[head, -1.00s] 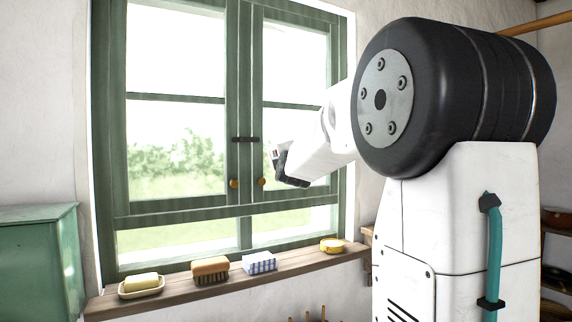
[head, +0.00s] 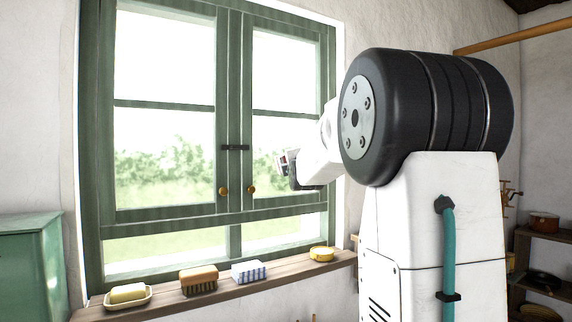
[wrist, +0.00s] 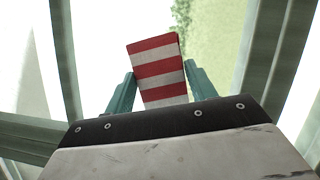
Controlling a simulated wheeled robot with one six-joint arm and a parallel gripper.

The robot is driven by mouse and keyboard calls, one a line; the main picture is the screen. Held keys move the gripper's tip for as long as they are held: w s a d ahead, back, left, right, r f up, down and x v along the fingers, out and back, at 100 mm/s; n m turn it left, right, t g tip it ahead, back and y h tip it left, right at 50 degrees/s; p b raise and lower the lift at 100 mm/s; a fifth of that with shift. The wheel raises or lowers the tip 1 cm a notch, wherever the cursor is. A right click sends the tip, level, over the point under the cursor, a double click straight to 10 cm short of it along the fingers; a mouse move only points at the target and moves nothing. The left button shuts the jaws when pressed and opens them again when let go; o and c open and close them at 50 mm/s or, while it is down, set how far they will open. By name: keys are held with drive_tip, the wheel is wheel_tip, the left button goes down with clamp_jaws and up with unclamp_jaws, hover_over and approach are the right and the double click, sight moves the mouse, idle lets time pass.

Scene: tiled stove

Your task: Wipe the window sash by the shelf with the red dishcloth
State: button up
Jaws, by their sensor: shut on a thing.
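The green window has two sashes, a left one (head: 164,104) and a right one (head: 285,112), the right one nearer the shelf (head: 541,290). My gripper (head: 284,164) is in front of the lower part of the right sash in the head view. Its fingers and the cloth are small there. In the wrist view, my gripper (wrist: 159,72) is shut on the red dishcloth (wrist: 155,70), a folded red-and-white striped cloth between teal fingers. Bright panes and green frame bars show beyond it. I cannot tell whether the cloth touches the sash.
The wooden sill (head: 219,291) holds a soap dish (head: 146,300), a brush (head: 198,279), a folded blue-and-white cloth (head: 249,272) and a yellow round item (head: 322,254). Two knobs (head: 223,191) stick out from the sashes. A green cabinet (head: 28,265) stands at left.

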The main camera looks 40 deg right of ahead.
drive_tip(key=d, duration=0.2)
drive_tip(key=s+d, duration=0.1)
drive_tip(key=d, duration=0.1)
drive_tip(key=shift+d, duration=0.1)
idle(0.3)
drive_tip(key=shift+w+a, duration=0.45)
drive_tip(key=shift+a, duration=1.25)
drive_tip(key=shift+w+a, duration=0.4)
drive_tip(key=shift+a, duration=1.35)
drive_tip(key=shift+w+a, duration=0.45)
drive_tip(key=shift+a, duration=1.25)
drive_tip(key=shift+s+a, duration=0.15)
drive_tip(key=shift+s, duration=0.55)
drive_tip(key=shift+s+a, duration=0.1)
drive_tip(key=shift+s, duration=0.6)
drive_tip(key=shift+s+a, duration=0.25)
drive_tip(key=shift+s, duration=0.55)
drive_tip(key=shift+s+a, duration=0.2)
drive_tip(key=shift+s, duration=0.55)
